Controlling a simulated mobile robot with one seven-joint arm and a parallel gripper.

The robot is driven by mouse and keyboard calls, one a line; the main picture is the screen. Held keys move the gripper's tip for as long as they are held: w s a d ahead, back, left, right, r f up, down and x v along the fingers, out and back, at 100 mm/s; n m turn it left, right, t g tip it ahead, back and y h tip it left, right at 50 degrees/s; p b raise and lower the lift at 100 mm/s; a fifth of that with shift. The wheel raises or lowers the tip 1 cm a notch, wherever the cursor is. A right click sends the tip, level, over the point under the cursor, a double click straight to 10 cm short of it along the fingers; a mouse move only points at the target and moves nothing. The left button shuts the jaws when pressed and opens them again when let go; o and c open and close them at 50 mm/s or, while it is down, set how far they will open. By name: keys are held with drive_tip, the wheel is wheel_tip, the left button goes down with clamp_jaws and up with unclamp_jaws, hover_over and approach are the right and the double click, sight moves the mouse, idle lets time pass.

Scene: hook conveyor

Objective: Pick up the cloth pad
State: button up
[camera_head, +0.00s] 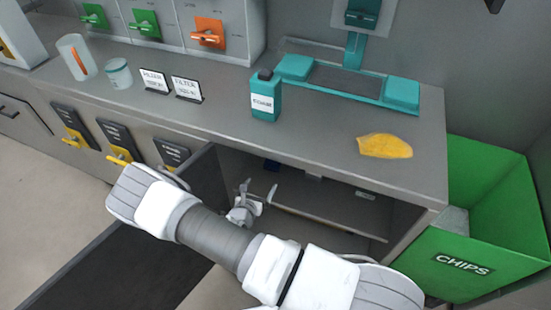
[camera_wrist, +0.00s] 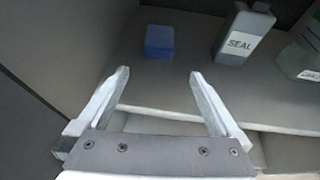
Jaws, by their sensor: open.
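A crumpled yellow cloth (camera_head: 385,146) lies flat on the counter at the right in the head view. In the head view my gripper (camera_head: 258,188) is at the cabinet opening, below the counter and left of the yellow cloth.
A grey SEAL bottle (camera_wrist: 243,34) and a clear container (camera_wrist: 303,50) stand right of the blue pad. The cabinet door (camera_head: 205,175) stands open at the left. A teal bottle (camera_head: 265,98) stands on the counter. A green CHIPS bin (camera_head: 465,262) is at the right.

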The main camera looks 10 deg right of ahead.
sight(271, 167)
drive_tip(key=b+x, duration=0.2)
drive_tip(key=x, duration=0.7)
drive_tip(key=shift+w+d+f+b, duration=0.2)
drive_tip(key=shift+w+b, duration=0.05)
drive_tip(key=shift+b, duration=0.15)
drive_tip(key=b+x, duration=0.2)
drive_tip(key=x, duration=0.3)
drive_tip(key=shift+w+b, duration=0.2)
drive_tip(key=shift+b, duration=0.15)
drive_tip(key=shift+w+d, duration=0.1)
drive_tip(key=shift+w, duration=0.1)
drive_tip(key=shift+r, duration=0.1)
drive_tip(key=c, duration=1.2)
